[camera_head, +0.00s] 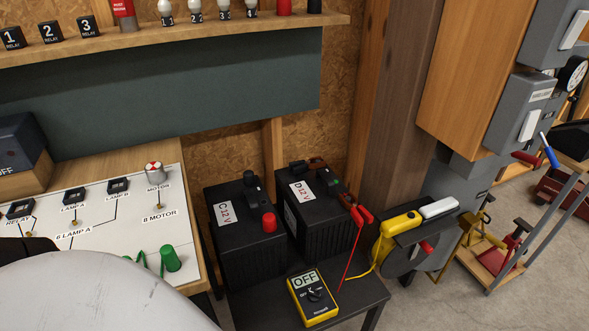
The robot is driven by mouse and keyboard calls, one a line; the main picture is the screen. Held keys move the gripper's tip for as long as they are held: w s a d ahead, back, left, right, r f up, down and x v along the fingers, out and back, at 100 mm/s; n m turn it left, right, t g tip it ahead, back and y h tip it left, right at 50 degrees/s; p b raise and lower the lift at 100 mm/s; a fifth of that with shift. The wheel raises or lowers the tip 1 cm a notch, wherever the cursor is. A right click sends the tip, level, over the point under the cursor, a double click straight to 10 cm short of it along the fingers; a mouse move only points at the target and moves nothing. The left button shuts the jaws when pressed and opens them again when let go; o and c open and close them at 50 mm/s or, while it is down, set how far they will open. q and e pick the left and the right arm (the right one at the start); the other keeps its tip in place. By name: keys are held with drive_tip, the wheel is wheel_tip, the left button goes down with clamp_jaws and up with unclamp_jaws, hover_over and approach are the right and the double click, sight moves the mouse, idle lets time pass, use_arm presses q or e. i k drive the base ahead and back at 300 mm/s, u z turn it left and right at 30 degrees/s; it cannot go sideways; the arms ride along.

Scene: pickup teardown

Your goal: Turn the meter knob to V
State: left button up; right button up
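The yellow meter (303,284) lies face up on the small dark table, near its front edge. Its display reads OFF. Its round black knob (316,294) sits in the middle of the face, with a V mark just above it and smaller labels on either side. The knob's pointer is too small to read. A red probe (351,250) stands tilted to the right of the meter. A large pale rounded part, likely my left arm, fills the lower left corner. Neither gripper's fingers show.
Two black 12 V batteries, C (245,255) and D (322,235), stand directly behind the meter. A yellow clamp-like tool (398,225) is to the right. A white lamp-and-motor board (110,225) is on the left. Bare table top (355,298) lies right of the meter.

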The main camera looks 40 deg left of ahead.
sight(314, 296)
drive_tip(key=u, duration=0.55)
drive_tip(key=k, duration=0.25)
drive_tip(key=z, duration=1.2)
drive_tip(key=i, duration=0.5)
drive_tip(key=u, duration=1.75)
drive_tip(key=i, duration=0.5)
drive_tip(key=z, duration=0.05)
drive_tip(key=k, duration=1)
drive_tip(key=z, duration=0.55)
drive_tip(key=i, duration=0.7)
drive_tip(key=u, duration=1.15)
